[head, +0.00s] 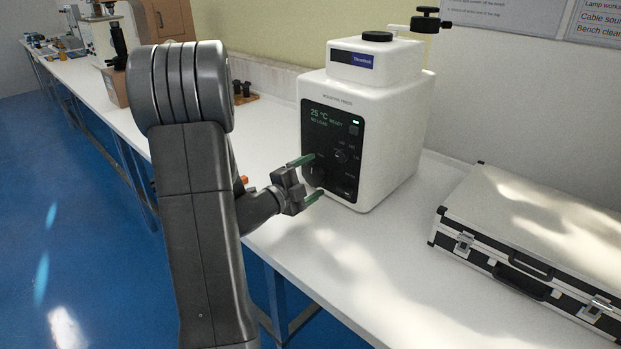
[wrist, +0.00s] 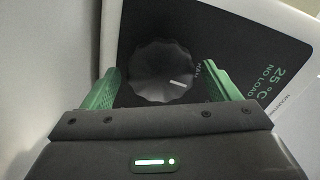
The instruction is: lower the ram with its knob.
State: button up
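The white mounting press (head: 395,130) stands on the bench with a black front panel (head: 341,120). In the wrist view a large black scalloped knob (wrist: 160,72) with a short pale mark sits on this panel. My gripper (head: 310,178) is at the panel's lower left, its green fingers apart. In the wrist view the fingers flank the knob, with a narrow gap seen on each side. Whether either finger touches it is not clear. In the head view the knob is partly hidden by my gripper.
A silver and black case (head: 530,245) lies on the white bench to the right. Another instrument (head: 105,35) and small items stand farther along the bench at left. The bench before the press is clear.

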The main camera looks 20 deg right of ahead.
jog(key=shift+a, duration=0.1)
jog(key=v, duration=1.3)
jog(key=shift+s+a, duration=0.2)
jog(key=shift+a, duration=0.1)
jog(key=x, duration=1.4)
jog(key=shift+a, duration=0.1)
